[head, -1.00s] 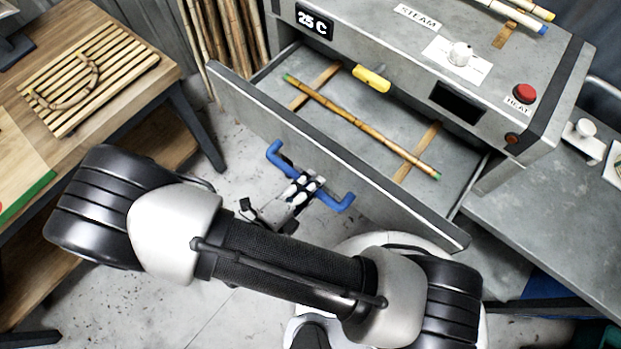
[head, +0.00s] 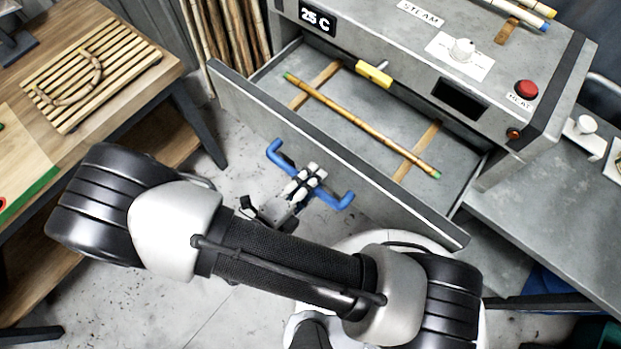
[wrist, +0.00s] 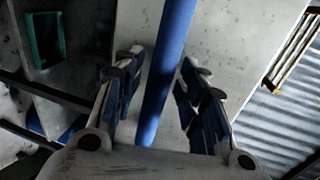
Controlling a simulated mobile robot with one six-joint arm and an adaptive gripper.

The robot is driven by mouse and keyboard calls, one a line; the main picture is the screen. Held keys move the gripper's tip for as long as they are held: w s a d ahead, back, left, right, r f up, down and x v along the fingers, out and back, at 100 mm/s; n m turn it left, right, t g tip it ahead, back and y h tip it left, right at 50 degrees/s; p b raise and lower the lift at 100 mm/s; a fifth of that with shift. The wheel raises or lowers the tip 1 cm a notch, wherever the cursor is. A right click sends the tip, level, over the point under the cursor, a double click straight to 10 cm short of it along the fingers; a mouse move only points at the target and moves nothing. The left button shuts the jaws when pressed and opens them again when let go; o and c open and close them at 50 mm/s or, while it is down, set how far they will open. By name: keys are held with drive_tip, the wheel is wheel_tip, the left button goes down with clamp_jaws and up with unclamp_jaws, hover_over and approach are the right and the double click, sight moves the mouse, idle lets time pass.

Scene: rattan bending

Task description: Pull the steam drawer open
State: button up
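The steam drawer (head: 250,120) is pulled out of the grey steam cabinet (head: 385,45), its inside showing. A rattan pole (head: 365,127) with green ends lies across two wooden strips in it. The drawer's blue handle (head: 340,201) is on the front panel. My gripper (head: 307,178) is at the middle of the handle. In the wrist view the blue handle bar (wrist: 168,70) runs between the blue-padded fingers of my gripper (wrist: 163,60), with a gap on both sides. The fingers are open around the bar.
A wooden bench (head: 140,85) with a slatted board and a bent rattan piece stands at left. Upright poles (head: 225,40) lean behind the drawer's left end. A yellow-handled lever (head: 374,75) is on the cabinet front. A grey table (head: 550,215) is at right.

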drive_tip(key=shift+a, duration=0.1)
drive_tip(key=v, duration=1.2)
idle(0.4)
drive_tip(key=w+d+r+n+g+y+b, duration=0.2)
drive_tip(key=d+r+n+g+y, duration=0.5)
drive_tip(key=d+r+n, duration=1.5)
drive_tip(key=w+r+n+y, duration=0.1)
drive_tip(key=n+y, duration=0.1)
drive_tip(key=n, duration=0.1)
drive_tip(key=shift+w+d+r+n+g+y, duration=0.2)
drive_tip(key=shift+n+g+y, duration=0.1)
drive_tip(key=shift+y, duration=0.1)
